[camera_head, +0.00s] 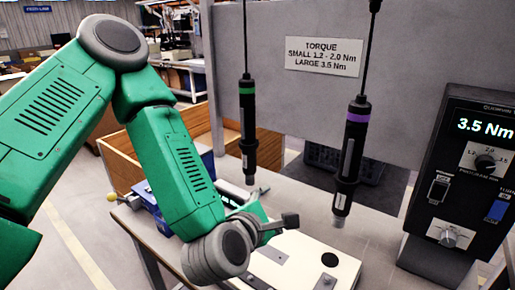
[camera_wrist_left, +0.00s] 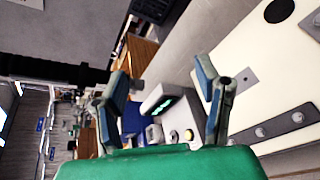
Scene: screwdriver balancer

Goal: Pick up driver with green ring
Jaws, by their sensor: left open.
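The driver with the green ring (camera_head: 248,130) hangs upright from a cable in the middle of the head view, tip down. The driver with the purple ring (camera_head: 350,155) hangs to its right. My left gripper (camera_head: 268,222) is below the green-ringed driver's tip, partly hidden by my wrist. In the left wrist view its two fingers (camera_wrist_left: 162,75) are spread with nothing between them. A dark driver (camera_wrist_left: 45,68) comes in from the left edge there, beside the left finger; its ring is not visible. My right gripper is not in view.
A white plate (camera_head: 310,262) with a black round spot lies on the table below. A black control box (camera_head: 470,170) showing 3.5 Nm stands at the right. A grey panel (camera_head: 410,60) with a torque sign (camera_head: 323,57) stands behind the drivers.

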